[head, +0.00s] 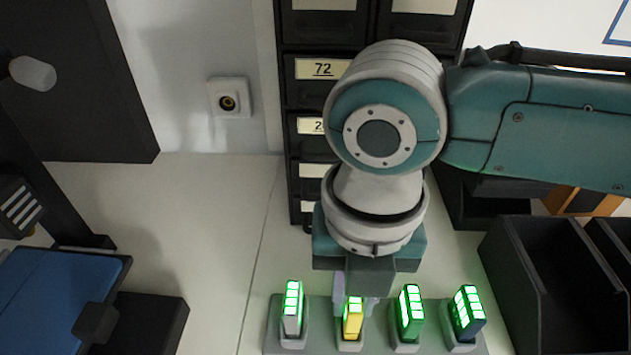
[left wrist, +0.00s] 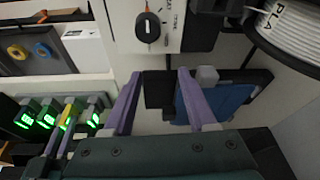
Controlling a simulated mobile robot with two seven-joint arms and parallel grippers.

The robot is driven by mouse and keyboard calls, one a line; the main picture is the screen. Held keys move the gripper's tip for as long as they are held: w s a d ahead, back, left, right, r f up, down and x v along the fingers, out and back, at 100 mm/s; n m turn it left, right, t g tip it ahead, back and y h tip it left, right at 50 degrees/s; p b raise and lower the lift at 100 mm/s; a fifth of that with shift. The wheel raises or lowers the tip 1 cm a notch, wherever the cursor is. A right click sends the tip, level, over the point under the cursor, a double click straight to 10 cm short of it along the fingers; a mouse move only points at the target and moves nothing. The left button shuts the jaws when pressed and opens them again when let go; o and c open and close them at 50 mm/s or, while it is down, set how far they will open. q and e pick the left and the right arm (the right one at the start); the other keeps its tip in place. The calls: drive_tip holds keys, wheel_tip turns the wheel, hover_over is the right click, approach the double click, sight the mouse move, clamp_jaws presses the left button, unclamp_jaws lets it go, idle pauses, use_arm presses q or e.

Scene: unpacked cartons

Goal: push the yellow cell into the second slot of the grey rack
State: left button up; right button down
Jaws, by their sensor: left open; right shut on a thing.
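The grey rack (head: 375,339) stands at the bottom of the head view and holds several upright cells. The yellow cell (head: 352,319) is in the second slot from the left, upright, its lower end at that slot's holder. A white cell (head: 292,310) is to its left; a green cell (head: 410,315) and a dark blue cell (head: 467,312) are to its right. My right gripper (head: 354,301) reaches down from above, shut on the yellow cell; its body partly hides the fingers. My left gripper (left wrist: 158,98) is open and empty in the left wrist view, apart from the rack.
Black bins (head: 555,275) stand right of the rack, and a dark drawer cabinet (head: 300,130) behind it. A blue-topped dark object (head: 55,290) is at left. The pale table (head: 205,240) between it and the rack is clear. A white spool (left wrist: 292,35) shows in the left wrist view.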

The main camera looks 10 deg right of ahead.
drive_tip(key=shift+f+b, duration=0.4)
drive_tip(key=shift+f, duration=0.15)
idle(0.4)
drive_tip(key=c, duration=0.7)
unclamp_jaws()
drive_tip(key=shift+c, duration=0.2)
wheel_tip(320, 180, up, 10)
drive_tip(key=shift+p, duration=0.5)
